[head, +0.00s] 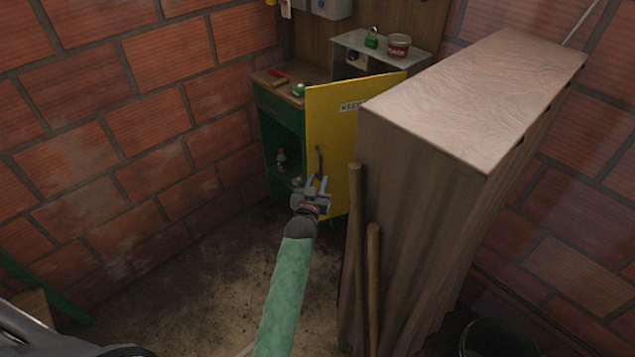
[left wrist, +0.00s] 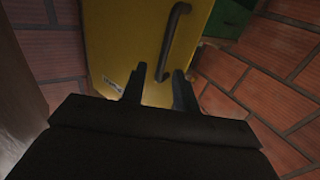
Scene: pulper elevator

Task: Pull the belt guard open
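The yellow belt guard (head: 335,116) is a flat panel with a small white label, standing swung out from the front of a green cabinet (head: 272,122). Its dark bar handle (head: 319,161) is on the panel face. In the left wrist view, the yellow panel (left wrist: 125,40) fills the upper middle, with the handle (left wrist: 179,35) running down it. My left gripper (head: 317,182) is at the handle's lower end. In the wrist view, its fingers (left wrist: 160,88) are apart, and the handle's lower end shows between them; contact cannot be told. My right gripper is not in view.
A tall wooden box (head: 430,180) stands close to the right of the guard, with wooden poles (head: 355,240) leaning on it. A brick wall (head: 110,140) is on the left. Dirt floor (head: 190,270) is free in front. A dark bucket (head: 497,338) is at the lower right.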

